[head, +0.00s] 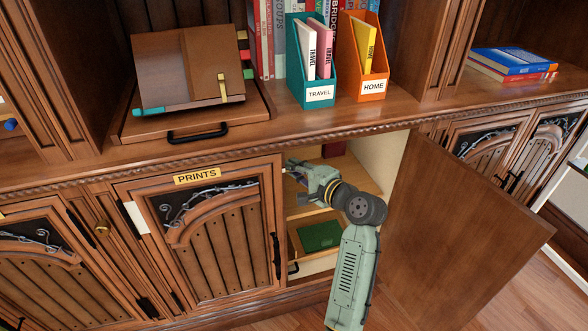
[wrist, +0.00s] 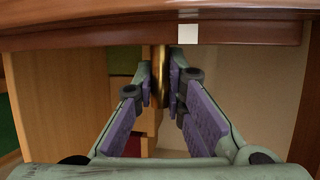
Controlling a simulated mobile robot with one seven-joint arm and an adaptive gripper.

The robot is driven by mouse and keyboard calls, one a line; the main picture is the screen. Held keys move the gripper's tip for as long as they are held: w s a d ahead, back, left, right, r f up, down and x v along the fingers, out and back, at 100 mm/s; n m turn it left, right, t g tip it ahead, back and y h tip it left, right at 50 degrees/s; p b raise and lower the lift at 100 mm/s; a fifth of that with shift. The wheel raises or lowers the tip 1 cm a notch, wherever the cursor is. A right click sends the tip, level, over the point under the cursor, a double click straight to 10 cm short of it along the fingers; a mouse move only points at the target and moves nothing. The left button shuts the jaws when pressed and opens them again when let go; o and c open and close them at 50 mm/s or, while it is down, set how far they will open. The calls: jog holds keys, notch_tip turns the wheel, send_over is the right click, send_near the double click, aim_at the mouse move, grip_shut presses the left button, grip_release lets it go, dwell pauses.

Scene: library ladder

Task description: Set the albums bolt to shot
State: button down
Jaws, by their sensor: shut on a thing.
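In the wrist view a vertical brass rod, which looks like the albums bolt (wrist: 159,62), stands just under a dark wooden rail. My gripper (wrist: 160,88) is shut on it, one finger on each side. Whether the rod's top enters the rail cannot be told. In the head view my gripper (head: 291,168) reaches into the open cabinet, close to the upper right edge of the closed door labelled PRINTS (head: 225,225). The bolt is too small or hidden there to make out. No albums label is readable.
A wooden door (head: 465,235) stands wide open to the right of my arm. A green book (head: 320,235) lies low inside the cabinet. A pale plate (wrist: 188,34) sits on the rail. File boxes and a bookstand (head: 190,70) stand on the counter above.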

jog(key=shift+r, duration=0.1)
dwell(0.4)
notch_tip(320, 180, up, 3)
jog(key=p, duration=0.3)
jog(key=shift+f, duration=0.25)
jog(key=shift+r, duration=0.1)
jog(key=c, duration=1.6)
grip_release()
jog(key=shift+c, duration=0.2)
jog(key=shift+s+d, duration=0.1)
